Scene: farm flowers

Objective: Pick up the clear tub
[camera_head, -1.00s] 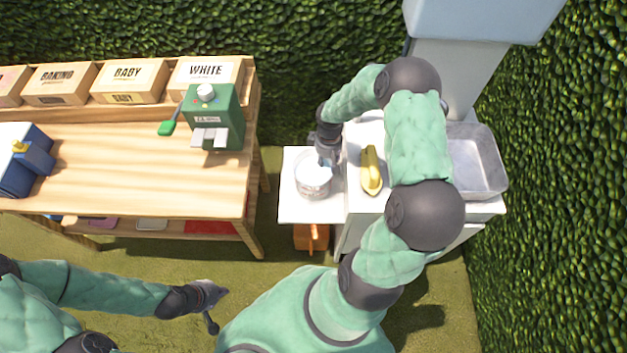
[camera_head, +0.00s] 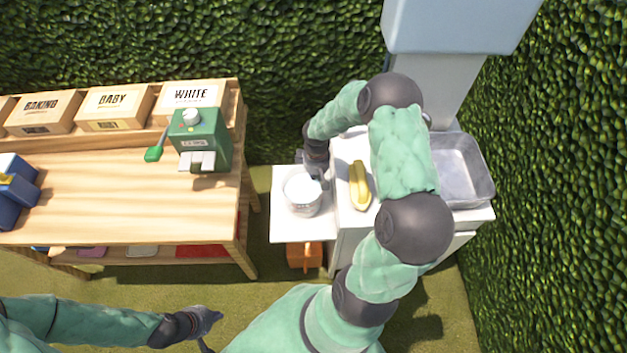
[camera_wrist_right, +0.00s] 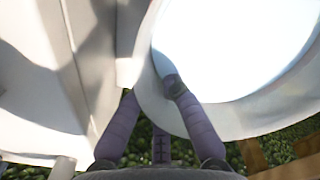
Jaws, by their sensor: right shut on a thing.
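The clear tub (camera_head: 302,201), filled with something white, is at the low white shelf beside the white cabinet. Whether its base touches the shelf cannot be told. My right gripper (camera_head: 314,173) is at its far right rim. In the right wrist view, the tub's pale rim (camera_wrist_right: 152,103) and bright white inside fill the upper right. The right gripper's fingers (camera_wrist_right: 150,95) are shut on the tub wall, with one finger over the inner side of the rim. My left gripper (camera_head: 207,326) is low in the head view, empty, its fingers apart, away from the tub.
A yellow squash-like item (camera_head: 359,187) lies on the white cabinet (camera_head: 345,212), close right of the tub. A metal basin (camera_head: 463,170) is further right. A wooden table (camera_head: 100,195) with a green machine (camera_head: 203,140) stands left. An orange object (camera_head: 304,256) is below the shelf.

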